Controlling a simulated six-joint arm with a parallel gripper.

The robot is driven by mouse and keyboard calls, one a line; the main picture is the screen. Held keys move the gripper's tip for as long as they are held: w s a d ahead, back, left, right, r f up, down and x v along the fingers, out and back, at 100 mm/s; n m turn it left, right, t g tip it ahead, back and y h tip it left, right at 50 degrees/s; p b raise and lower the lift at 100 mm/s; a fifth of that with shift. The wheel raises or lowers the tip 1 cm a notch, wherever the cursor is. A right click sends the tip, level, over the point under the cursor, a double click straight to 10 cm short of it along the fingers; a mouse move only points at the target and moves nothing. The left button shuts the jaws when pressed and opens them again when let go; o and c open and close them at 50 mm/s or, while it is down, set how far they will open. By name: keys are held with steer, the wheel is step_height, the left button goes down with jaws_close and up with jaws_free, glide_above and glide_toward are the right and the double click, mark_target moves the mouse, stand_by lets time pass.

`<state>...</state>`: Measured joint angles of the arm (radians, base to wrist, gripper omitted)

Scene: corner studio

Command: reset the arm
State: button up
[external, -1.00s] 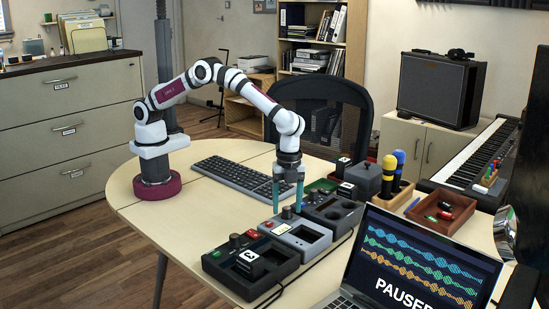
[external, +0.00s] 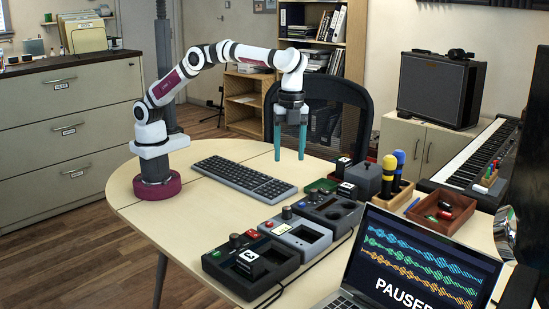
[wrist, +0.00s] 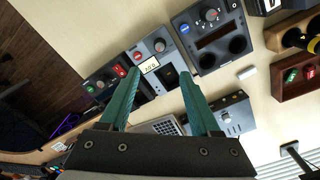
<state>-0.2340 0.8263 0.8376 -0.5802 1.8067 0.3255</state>
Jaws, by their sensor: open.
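My gripper (external: 290,158) has two teal fingers and hangs in the air above the table, in front of the mesh chair back in the external view. It is open, with nothing between the fingers. In the wrist view the fingers of my gripper (wrist: 163,92) are spread apart, with several control boxes below and beyond them. My arm reaches from its maroon base, with the forearm about level.
The keyboard (external: 243,180) lies left of the row of boxes: a black box (external: 225,266), a grey box (external: 308,241) and a dark box (external: 334,216). A laptop (external: 415,265) stands front right. A wooden tray (external: 442,212) holds small items. The table's left part is clear.

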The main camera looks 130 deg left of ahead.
steer(key=s+d+r+n, duration=0.1)
steer(key=s+d+r, duration=0.2)
steer(key=s, duration=0.4)
steer(key=s+d+r, duration=0.3)
steer(key=s+r, duration=0.1)
steer(key=s, duration=0.3)
steer(key=s+d+f+y, duration=0.1)
steer(key=s+f, duration=0.2)
steer(key=s, duration=0.9)
steer(key=s+d+f+n+y, duration=0.1)
steer(key=s+f, duration=0.3)
steer(key=s, duration=0.7)
steer(key=shift+s+d, duration=0.15)
steer(key=shift+s, duration=0.2)
steer(key=shift+f, duration=0.1)
